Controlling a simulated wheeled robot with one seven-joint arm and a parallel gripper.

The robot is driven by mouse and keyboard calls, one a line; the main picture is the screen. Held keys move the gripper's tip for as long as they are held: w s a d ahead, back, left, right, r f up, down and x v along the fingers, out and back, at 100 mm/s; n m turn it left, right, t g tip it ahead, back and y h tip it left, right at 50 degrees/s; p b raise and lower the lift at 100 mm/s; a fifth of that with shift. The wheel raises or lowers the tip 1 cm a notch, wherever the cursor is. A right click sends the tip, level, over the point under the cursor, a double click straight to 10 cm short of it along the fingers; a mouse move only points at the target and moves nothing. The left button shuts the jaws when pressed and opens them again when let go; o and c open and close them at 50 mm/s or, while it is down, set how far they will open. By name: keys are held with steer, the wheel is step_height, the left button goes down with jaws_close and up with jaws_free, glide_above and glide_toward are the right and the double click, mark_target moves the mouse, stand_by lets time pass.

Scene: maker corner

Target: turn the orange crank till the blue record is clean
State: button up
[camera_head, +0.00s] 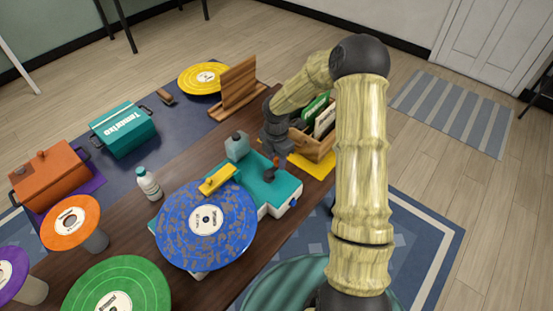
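The blue record (180,225) lies flat on the teal cleaning machine (262,187), with brown dirt patches spread over most of its face around a white label. A yellow arm (217,179) reaches over the record's back edge. The small orange crank (276,163) is at the machine's back right side, and part of it is hidden. My gripper (275,151) points down right at the crank. The fingers are too small and dark to show whether they are open or shut, or whether they touch the crank.
A wooden crate (318,149) of sleeves stands behind my gripper, near a wooden rack (238,84). A white bottle (148,184) stands left of the record. Green (118,288), orange (70,222) and yellow (203,78) records lie around, with a teal box (122,133) and an orange box (50,181) at left.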

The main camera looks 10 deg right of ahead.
steer(key=shift+f, duration=0.45)
jaws_close()
